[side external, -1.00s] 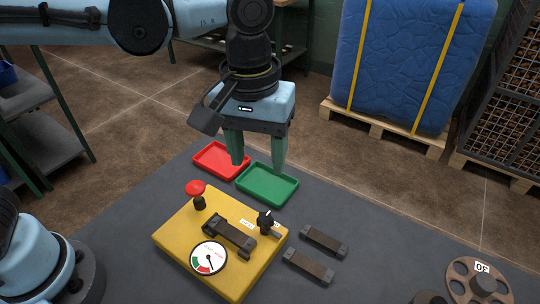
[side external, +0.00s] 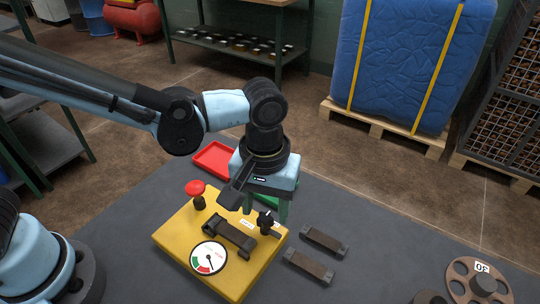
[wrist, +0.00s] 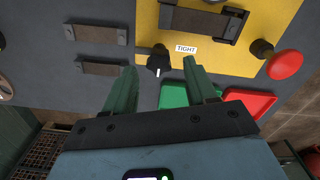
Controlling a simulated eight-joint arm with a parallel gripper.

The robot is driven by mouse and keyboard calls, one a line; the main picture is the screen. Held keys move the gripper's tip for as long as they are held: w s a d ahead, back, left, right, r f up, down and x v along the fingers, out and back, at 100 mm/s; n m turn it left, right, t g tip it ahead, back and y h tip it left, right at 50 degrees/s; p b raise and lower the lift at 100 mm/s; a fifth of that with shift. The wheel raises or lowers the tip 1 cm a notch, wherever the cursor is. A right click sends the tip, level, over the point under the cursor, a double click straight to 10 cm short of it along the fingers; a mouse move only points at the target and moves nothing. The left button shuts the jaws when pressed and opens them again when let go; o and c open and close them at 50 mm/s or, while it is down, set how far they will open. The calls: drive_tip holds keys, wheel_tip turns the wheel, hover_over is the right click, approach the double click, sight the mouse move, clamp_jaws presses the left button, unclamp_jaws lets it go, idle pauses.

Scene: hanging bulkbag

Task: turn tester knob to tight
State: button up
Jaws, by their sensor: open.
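The yellow tester (side external: 186,228) lies on the dark table. Its black knob (side external: 266,221) stands near its right back corner; the wrist view also shows the knob (wrist: 158,62) with a white pointer mark, beside a white TIGHT label (wrist: 186,49). The mark does not point at the label. My gripper (side external: 265,208) is open above and just behind the knob. In the wrist view the knob appears between the tips of the green fingers (wrist: 161,70), apart from both. The tester's round gauge (side external: 208,258) has green and red zones and a dark needle.
A red mushroom button (side external: 195,188) and a clamped dark bar (side external: 230,234) sit on the tester. Two loose dark bars (side external: 323,242) lie to its right. A red tray (side external: 213,158) and a green tray (wrist: 173,95) are behind, partly hidden by my arm.

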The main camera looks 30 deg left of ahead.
drive_tip(key=shift+f, duration=0.75)
clamp_jaws()
